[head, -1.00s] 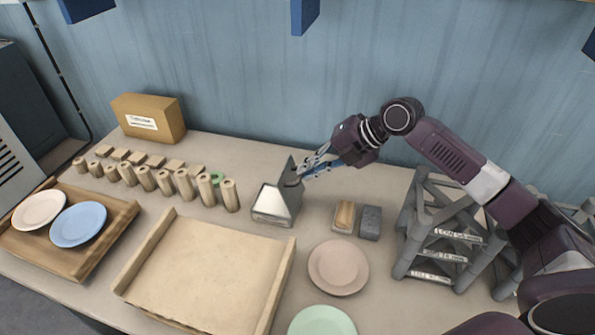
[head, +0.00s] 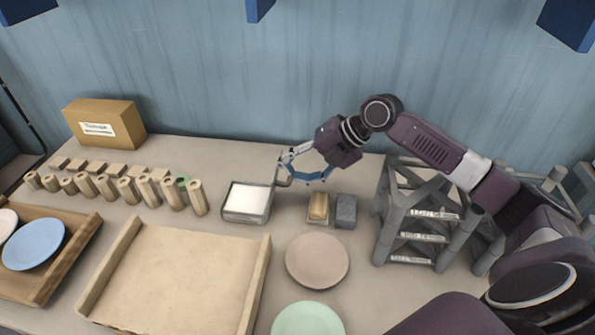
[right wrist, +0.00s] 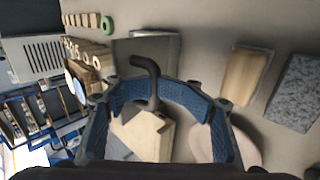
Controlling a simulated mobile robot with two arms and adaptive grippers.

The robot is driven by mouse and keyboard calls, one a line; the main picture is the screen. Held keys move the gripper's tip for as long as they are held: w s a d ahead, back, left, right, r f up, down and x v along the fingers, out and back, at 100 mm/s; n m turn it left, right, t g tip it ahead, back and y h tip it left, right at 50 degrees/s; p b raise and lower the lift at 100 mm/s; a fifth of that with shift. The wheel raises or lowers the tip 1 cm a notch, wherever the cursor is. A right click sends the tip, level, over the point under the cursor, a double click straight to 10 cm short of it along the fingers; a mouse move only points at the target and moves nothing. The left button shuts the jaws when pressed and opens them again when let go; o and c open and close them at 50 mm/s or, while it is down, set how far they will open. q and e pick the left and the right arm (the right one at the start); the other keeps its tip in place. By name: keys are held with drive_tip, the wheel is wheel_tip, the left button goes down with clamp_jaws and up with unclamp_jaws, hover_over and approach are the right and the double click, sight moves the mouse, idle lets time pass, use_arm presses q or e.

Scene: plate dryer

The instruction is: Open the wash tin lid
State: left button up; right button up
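The wash tin (head: 246,215) stands on the bench left of my right gripper, a grey box whose white inside shows from above. Its lid (head: 274,186) is raised at the right side, seen nearly edge-on in the head view. A dark hooked handle (head: 284,182) sticks out from the lid. In the right wrist view the bent handle (right wrist: 148,75) lies between the spread blue fingers. My right gripper (head: 290,167) is open around the handle; I cannot tell whether a finger touches it. My left gripper is out of view.
A wooden block and a grey sponge-like block (head: 346,211) lie right of the tin. A grey rack (head: 425,215) stands further right. Several wooden pegs (head: 150,190) stand left. A pink plate (head: 317,260) and a wooden tray (head: 258,275) are in front.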

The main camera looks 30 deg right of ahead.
drive_tip(key=shift+s+d+f, duration=0.2)
drive_tip(key=shift+s+f, duration=0.1)
drive_tip(key=shift+s, duration=0.1)
